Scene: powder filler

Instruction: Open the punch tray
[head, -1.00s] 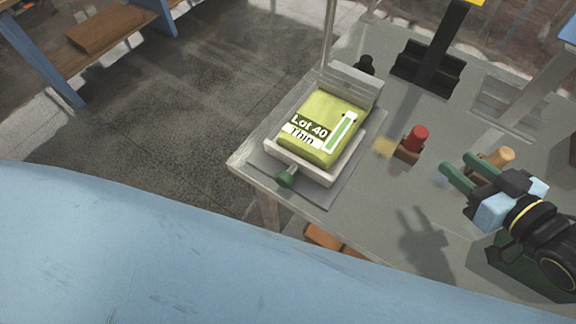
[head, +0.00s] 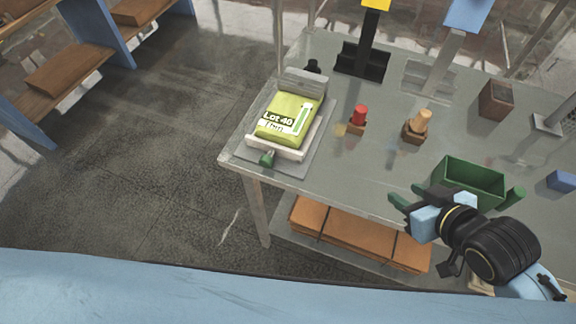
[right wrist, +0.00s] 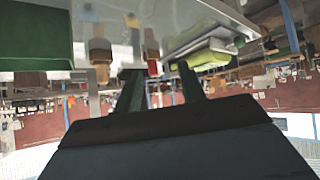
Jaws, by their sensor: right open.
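No part in view is clearly marked as the punch tray. A dark green open box (head: 455,184) with a green bar (head: 515,197) at its right side stands near the table's front edge. A pale holder (head: 262,146) with a green knob (head: 267,159) at its front carries a yellow-green bag (head: 290,108) marked "Lot 40". My right gripper (head: 399,206) is open and empty, in front of and left of the green box, touching neither visibly. The right wrist view shows its green fingers (right wrist: 160,85) apart. My left gripper is out of view.
A red-topped peg (head: 359,115) and a tan-topped peg (head: 421,120) stand mid-table. A black stand (head: 361,63) and a brown block (head: 496,99) are farther back. Brown boxes (head: 345,232) lie on the shelf below.

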